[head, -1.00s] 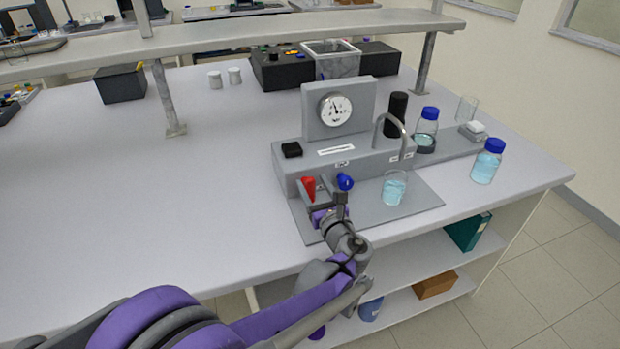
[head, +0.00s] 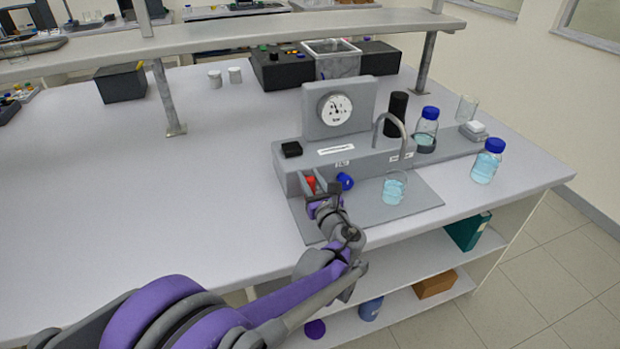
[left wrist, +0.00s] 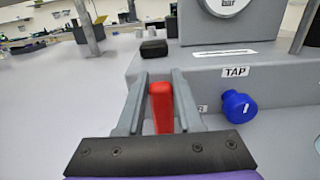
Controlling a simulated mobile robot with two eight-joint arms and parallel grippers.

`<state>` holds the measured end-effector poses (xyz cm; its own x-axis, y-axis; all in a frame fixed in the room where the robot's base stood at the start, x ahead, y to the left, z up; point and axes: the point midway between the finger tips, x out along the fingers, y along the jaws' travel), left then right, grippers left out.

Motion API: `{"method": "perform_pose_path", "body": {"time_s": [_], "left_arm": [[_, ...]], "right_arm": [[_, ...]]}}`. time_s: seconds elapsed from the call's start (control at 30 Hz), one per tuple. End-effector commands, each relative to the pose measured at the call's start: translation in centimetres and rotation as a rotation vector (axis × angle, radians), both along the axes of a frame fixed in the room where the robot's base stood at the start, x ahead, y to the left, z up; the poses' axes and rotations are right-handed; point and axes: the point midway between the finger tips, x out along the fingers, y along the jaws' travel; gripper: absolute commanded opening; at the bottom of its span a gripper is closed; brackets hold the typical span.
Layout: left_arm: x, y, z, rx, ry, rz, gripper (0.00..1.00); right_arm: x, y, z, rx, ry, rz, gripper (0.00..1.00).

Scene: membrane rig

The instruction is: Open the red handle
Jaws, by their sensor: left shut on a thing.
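The red handle (head: 311,183) is on the front of the grey rig (head: 290,180). In the left wrist view the red handle (left wrist: 161,107) stands upright between the two grey fingers of my left gripper (left wrist: 159,100). In the head view my left gripper (head: 319,192) is at the rig's front and partly covers the handle. The gripper is shut on the handle. A blue knob (head: 345,181) is just right of the handle, below the TAP label (left wrist: 235,72). My right gripper is not in view.
A beaker of blue liquid (head: 393,190) stands on the grey base plate (head: 420,195) under a curved spout (head: 390,120). Blue-capped bottles (head: 487,163) are on the right. A gauge (head: 335,108) rises from the rig. The bench at left is clear.

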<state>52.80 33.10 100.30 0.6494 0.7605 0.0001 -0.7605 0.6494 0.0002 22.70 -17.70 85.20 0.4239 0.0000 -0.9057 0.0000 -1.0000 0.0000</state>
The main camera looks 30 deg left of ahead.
Motion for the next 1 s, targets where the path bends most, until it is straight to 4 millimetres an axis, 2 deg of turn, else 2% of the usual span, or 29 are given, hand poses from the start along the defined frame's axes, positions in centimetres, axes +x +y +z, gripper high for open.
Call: {"method": "perform_pose_path", "body": {"time_s": [0.47, 1.0], "left_arm": [[-0.4, 0.3, 0.0, -0.066, -0.077, 0.001, 0.00], [-1.7, 1.5, -0.7, -0.373, -0.437, 0.000, 0.00]], "right_arm": [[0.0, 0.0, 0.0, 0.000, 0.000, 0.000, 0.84], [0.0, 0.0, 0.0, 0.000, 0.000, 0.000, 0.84]]}}
